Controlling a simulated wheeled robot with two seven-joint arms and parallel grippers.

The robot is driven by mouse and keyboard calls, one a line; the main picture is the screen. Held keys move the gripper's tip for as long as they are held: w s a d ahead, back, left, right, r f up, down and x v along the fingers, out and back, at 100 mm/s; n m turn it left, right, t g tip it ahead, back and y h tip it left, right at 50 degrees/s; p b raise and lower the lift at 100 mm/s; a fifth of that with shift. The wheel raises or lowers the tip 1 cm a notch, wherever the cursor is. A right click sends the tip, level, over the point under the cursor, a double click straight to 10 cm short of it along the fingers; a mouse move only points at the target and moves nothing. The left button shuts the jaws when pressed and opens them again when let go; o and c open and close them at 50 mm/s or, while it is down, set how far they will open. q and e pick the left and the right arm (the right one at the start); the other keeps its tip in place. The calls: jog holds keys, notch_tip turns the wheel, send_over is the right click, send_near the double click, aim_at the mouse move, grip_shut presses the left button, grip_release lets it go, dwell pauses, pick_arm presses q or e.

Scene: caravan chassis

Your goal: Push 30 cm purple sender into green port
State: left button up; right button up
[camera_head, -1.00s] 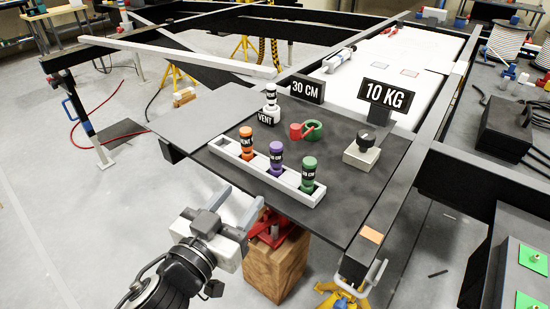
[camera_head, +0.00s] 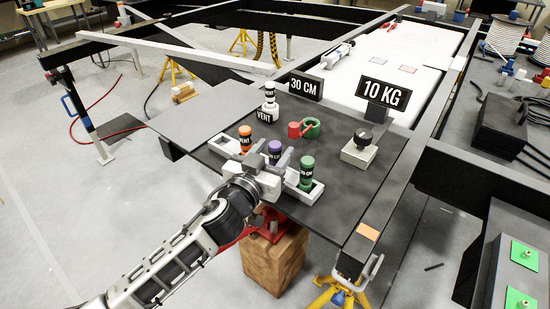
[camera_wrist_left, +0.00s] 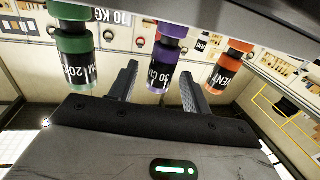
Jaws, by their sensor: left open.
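The purple sender (camera_head: 275,148) stands upright in a white rack (camera_head: 222,147), between an orange sender (camera_head: 245,136) and a green sender (camera_head: 306,172). My left gripper (camera_head: 270,161) is open at the rack, with its fingers on either side of the purple sender. In the left wrist view the purple sender (camera_wrist_left: 163,68) is between the two open fingers, with the green (camera_wrist_left: 75,50) and orange (camera_wrist_left: 229,68) senders outside them. The green port (camera_head: 312,128) is a ring on the dark panel behind the rack, beside a red part (camera_head: 294,130). My right gripper is not in view.
A white VENT piece (camera_head: 268,105) and a 30 CM sign (camera_head: 306,86) stand behind the rack. A grey box with a black knob (camera_head: 360,150) stands right, below a 10 KG sign (camera_head: 385,95). The dark panel is bare between rack and box.

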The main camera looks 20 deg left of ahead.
pick_arm(q)
jog(key=shift+w+d, duration=0.1)
jog(key=shift+w, duration=0.55)
jog(key=c, duration=1)
jog(key=shift+r, duration=0.1)
jog(key=shift+c, duration=0.2)
